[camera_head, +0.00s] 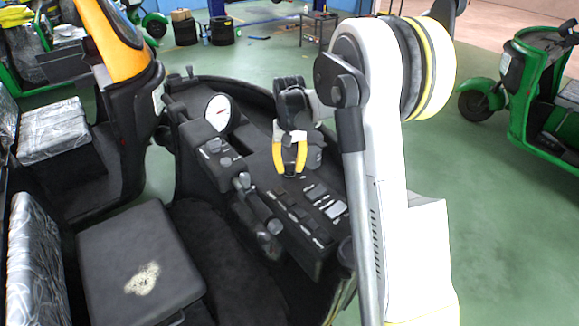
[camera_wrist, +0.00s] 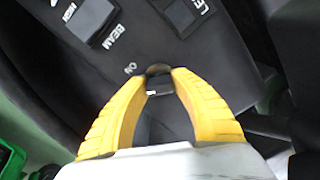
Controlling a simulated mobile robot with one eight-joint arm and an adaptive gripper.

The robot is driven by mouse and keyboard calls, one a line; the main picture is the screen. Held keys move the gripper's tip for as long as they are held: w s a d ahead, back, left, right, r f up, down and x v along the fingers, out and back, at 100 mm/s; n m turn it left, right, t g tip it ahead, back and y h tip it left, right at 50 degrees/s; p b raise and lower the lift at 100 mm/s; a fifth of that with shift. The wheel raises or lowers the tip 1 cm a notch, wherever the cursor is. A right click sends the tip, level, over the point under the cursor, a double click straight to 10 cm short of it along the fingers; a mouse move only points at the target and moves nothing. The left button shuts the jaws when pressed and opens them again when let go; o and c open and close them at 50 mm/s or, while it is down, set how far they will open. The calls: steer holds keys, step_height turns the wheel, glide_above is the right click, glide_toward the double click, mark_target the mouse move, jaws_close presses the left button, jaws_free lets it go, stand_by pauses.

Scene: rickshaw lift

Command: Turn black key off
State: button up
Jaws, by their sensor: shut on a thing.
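The black key (camera_wrist: 158,80) shows in the wrist view between the yellow fingertips of my gripper (camera_wrist: 159,72), on the dark dashboard panel. The word "ON" is printed just left of it. My gripper is shut on the key, one finger on each side. In the head view my gripper (camera_head: 289,173) points down onto the dashboard (camera_head: 262,167). The key is hidden there by the fingers.
Switches marked "BEAM" (camera_wrist: 91,20) and another switch (camera_wrist: 184,15) lie close above the key. A white gauge (camera_head: 217,113), levers (camera_head: 246,190) and a black seat (camera_head: 140,265) are left of my gripper. Open green floor lies beyond.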

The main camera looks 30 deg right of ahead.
mark_target(289, 163)
steer(key=n, duration=0.6)
stand_by(0.6)
steer(key=o, duration=1.2)
step_height(289, 163, up, 12)
